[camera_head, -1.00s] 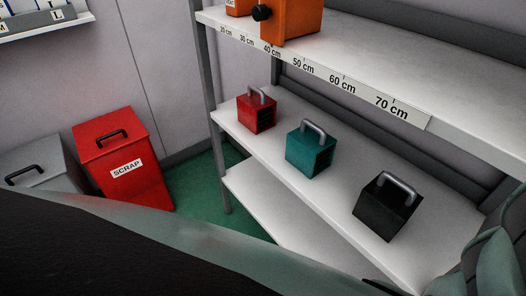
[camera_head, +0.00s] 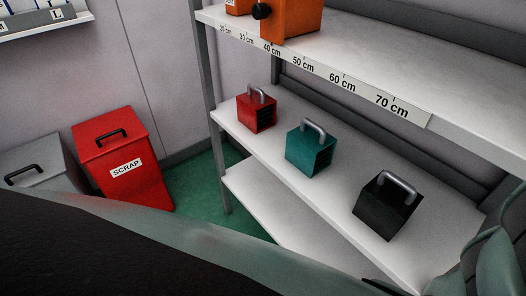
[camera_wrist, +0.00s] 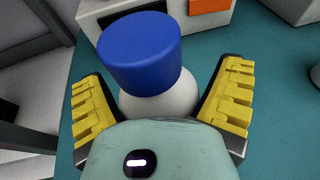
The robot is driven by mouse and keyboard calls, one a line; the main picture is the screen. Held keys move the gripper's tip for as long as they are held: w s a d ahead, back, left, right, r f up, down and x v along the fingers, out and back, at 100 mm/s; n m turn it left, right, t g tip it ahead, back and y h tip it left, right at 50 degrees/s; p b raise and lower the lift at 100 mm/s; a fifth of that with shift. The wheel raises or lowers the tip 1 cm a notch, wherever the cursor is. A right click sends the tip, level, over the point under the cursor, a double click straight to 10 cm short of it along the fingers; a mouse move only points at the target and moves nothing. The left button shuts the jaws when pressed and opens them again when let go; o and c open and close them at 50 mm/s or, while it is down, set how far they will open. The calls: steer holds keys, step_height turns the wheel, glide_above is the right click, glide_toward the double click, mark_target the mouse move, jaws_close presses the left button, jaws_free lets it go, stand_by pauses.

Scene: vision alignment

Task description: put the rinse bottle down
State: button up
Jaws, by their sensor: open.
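The rinse bottle (camera_wrist: 140,55), with a blue cap and a rounded white body below it, shows in the wrist view. It is between the two yellow ridged fingers of my gripper (camera_wrist: 162,108). The fingers stand apart, with a visible gap on the right side; the left finger is close to the white body. The lower part of the bottle is hidden behind my gripper's housing. The teal surface (camera_wrist: 275,120) lies around and below it. The head view shows neither the bottle nor my gripper's fingers.
In the wrist view a white box (camera_wrist: 215,20) with an orange patch stands just behind the bottle. The head view shows shelves with red (camera_head: 257,112), teal (camera_head: 310,152) and black (camera_head: 386,208) handled boxes, and a red scrap bin (camera_head: 122,160).

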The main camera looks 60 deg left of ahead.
steer(key=shift+s+r, duration=0.1)
steer(key=shift+s, duration=0.15)
steer(key=b+v, duration=0.3)
steer(key=v, duration=0.8)
steer(key=shift+s+r, duration=0.2)
steer(key=shift+s, duration=0.1)
